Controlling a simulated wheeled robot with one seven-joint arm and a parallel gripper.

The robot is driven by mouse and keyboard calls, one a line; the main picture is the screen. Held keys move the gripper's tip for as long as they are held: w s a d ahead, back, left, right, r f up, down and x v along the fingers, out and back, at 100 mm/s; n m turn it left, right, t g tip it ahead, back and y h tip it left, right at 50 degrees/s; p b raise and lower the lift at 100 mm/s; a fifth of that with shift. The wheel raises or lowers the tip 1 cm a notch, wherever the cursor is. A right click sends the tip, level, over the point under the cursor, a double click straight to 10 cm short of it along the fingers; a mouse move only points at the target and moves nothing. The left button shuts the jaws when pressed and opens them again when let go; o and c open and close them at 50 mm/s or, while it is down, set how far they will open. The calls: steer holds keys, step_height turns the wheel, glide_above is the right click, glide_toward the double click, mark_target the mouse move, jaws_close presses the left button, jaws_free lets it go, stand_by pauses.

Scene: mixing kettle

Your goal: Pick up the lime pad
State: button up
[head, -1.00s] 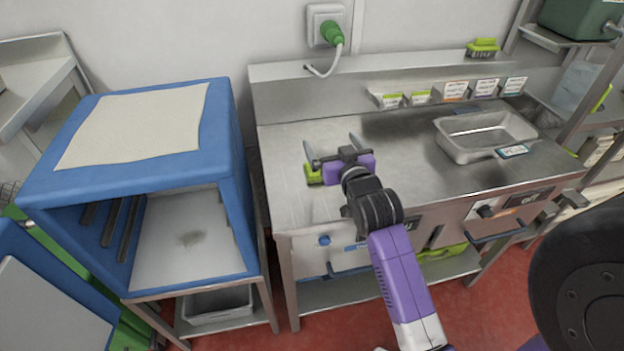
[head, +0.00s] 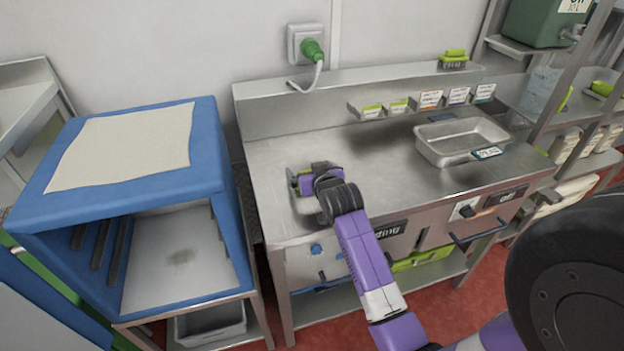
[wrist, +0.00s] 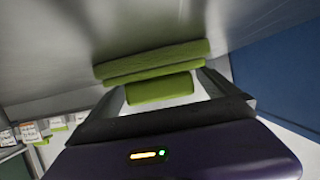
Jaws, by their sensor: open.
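The lime pad (wrist: 150,68) lies on the steel counter top, seen beyond my fingertips in the wrist view. It has a wide layered part and a narrower lime block nearer to me. My gripper (wrist: 163,86) is open, with one finger on each side of the narrower block in the picture. I cannot tell whether the fingers touch it. In the head view my gripper (head: 304,192) is low over the left end of the counter (head: 380,155) and hides nearly all of the pad.
A steel tray (head: 430,148) sits on the counter's right part. A similar lime item (head: 454,58) stands on the back ledge, with small labelled holders (head: 430,99) below. A blue cabinet (head: 225,185) stands left of the counter. The counter's middle is clear.

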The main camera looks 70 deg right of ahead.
steer(key=shift+w+d+f, duration=0.15)
steer(key=shift+w+d, duration=0.05)
steer(key=shift+d, duration=0.1)
steer(key=shift+c, duration=0.2)
steer(key=c, duration=1.5)
steer(key=shift+o, duration=0.2)
